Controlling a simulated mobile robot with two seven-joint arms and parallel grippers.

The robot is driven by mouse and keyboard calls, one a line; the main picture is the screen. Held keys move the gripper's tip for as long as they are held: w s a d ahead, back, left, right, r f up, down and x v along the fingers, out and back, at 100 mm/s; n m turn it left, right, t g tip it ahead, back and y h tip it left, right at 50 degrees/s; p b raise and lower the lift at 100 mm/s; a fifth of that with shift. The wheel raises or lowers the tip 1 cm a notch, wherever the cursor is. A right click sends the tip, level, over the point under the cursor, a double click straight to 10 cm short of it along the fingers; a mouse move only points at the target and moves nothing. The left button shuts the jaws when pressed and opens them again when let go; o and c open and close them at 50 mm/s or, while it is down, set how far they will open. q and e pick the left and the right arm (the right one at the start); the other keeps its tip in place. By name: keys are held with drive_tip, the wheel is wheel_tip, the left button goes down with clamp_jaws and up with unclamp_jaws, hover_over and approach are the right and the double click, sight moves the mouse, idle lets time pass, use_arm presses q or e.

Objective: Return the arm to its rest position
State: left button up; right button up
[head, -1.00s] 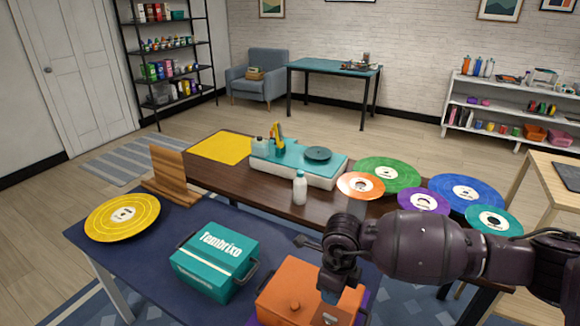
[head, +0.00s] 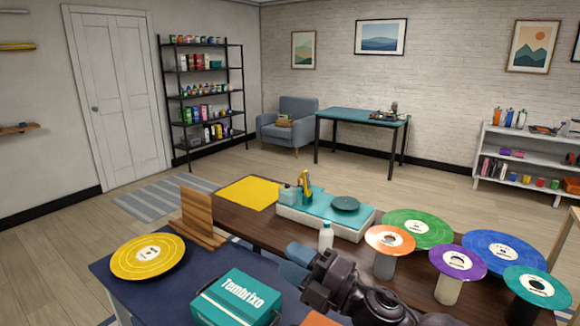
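My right arm comes in from the bottom right. Its dark gripper (head: 294,263) points left, with bluish finger ends in front of the dark brown table. I see nothing held, but the angle hides whether the fingers are apart. My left gripper is out of view. A teal box marked "Tembrixo" (head: 238,296) sits on the blue-covered table, left of the gripper. Just a corner of the orange box (head: 318,319) shows at the bottom edge, below the arm.
A yellow record (head: 147,256) and a wooden rack (head: 199,219) are at left. A white bottle (head: 325,236) stands behind the gripper, near a turquoise-topped player (head: 325,214). Orange (head: 378,244), green (head: 432,234), purple (head: 438,258), blue (head: 505,243) and teal (head: 520,280) records stand at right.

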drive_tip(key=s+d+f+m+t+h, duration=0.2)
drive_tip(key=d+f+m+t+h, duration=0.4)
drive_tip(key=d+f+m+h, duration=1.15)
drive_tip(key=s+d+f+m+g, duration=0.2)
drive_tip(key=s+d+f+m, duration=0.2)
drive_tip(key=s+f, duration=0.3)
drive_tip(key=s+d+f+m+g, duration=0.2)
drive_tip(key=s+d+f+m, duration=0.3)
drive_tip(key=s, duration=0.7)
wheel_tip(320, 180, down, 3)
drive_tip(key=shift+s+d+r+m+g+h, duration=0.2)
drive_tip(key=shift+s+m+g+h, duration=0.25)
drive_tip(key=shift+m, duration=0.2)
